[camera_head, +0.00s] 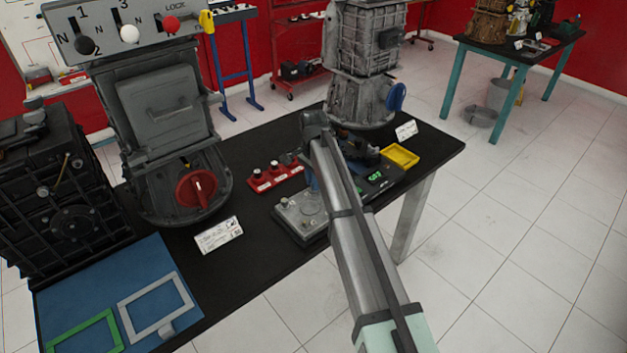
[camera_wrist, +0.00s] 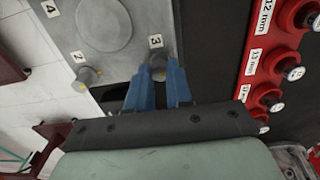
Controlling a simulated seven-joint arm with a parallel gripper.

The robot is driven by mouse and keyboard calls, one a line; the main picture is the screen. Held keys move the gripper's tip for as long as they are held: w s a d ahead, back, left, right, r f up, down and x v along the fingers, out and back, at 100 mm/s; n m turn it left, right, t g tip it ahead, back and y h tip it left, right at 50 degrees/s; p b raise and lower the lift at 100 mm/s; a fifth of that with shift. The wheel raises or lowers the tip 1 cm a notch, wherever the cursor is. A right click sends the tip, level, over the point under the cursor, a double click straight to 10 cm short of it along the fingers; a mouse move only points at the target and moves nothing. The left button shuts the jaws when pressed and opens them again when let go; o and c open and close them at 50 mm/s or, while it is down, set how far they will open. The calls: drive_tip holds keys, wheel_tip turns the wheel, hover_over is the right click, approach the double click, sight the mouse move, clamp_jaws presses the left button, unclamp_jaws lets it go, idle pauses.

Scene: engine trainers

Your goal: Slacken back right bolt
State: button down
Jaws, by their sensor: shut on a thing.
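The grey metal plate (camera_head: 290,222) lies on the black table, with numbered labels beside its bolts. It also shows in the wrist view (camera_wrist: 92,38). The back right bolt (camera_wrist: 158,60), by label 3, is between the blue fingertips of my gripper (camera_wrist: 160,72), which are shut on it. In the head view my gripper (camera_head: 314,184) reaches down to the plate's back right corner, and my arm hides part of that area. Another bolt (camera_wrist: 88,77), by label 2, stands free to the left in the wrist view.
A red socket rack (camera_head: 275,178) stands close behind the plate; its sizes show in the wrist view (camera_wrist: 262,62). A device with a green display (camera_head: 378,178) and a yellow tray (camera_head: 402,157) lie to the right. Large engine units (camera_head: 165,130) stand at left and back.

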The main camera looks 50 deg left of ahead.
drive_tip(key=shift+n, duration=0.3)
drive_tip(key=n, duration=1.1)
drive_tip(key=shift+n, duration=0.3)
drive_tip(key=n, duration=1.1)
drive_tip(key=shift+n, duration=0.3)
drive_tip(key=c, duration=1)
unclamp_jaws()
